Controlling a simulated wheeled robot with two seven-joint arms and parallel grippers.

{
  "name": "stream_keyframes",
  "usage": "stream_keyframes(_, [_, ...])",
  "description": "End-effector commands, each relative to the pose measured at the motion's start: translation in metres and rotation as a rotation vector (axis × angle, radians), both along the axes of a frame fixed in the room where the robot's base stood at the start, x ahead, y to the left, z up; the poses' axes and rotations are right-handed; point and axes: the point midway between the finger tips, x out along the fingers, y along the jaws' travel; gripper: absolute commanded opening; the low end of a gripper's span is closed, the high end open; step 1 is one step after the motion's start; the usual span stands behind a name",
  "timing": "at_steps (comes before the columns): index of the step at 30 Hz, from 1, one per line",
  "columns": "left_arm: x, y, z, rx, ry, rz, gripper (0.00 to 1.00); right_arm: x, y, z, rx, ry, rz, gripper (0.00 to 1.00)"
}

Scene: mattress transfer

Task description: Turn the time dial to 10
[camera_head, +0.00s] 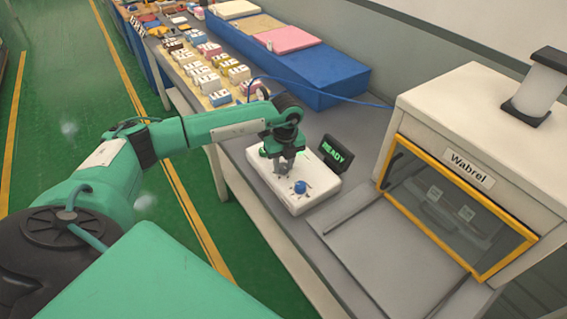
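A white control box (318,183) sits on the grey bench. A blue knob (300,187) is on its near part, with small dark marks around it. The finger gap is too small to make out. My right gripper is not in view.
A white machine labelled "Wabrel" (468,168) with a yellow-framed window stands to the right. A flat grey plate (390,255) lies before it. Small boxes (215,75) and a blue platform (320,77) are farther back. A blue cable runs behind my arm.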

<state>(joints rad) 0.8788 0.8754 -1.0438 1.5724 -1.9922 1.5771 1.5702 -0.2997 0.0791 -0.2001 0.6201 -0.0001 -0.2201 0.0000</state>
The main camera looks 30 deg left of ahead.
Motion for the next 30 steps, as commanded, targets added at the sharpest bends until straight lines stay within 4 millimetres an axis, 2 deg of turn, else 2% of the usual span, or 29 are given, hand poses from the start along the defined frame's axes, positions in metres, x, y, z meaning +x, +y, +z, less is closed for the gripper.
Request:
stream_keyframes(8, [0.0,0.0,0.0,0.0,0.0,-0.023,0.07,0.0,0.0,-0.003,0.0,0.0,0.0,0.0])
stream_keyframes(14, [0.0,0.0,-0.002,0.001,-0.002,-0.112,0.07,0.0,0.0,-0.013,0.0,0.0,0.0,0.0])
stream_keyframes(30, [0.0,0.0,-0.003,0.001,-0.002,-0.593,0.07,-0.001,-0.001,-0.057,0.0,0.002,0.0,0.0])
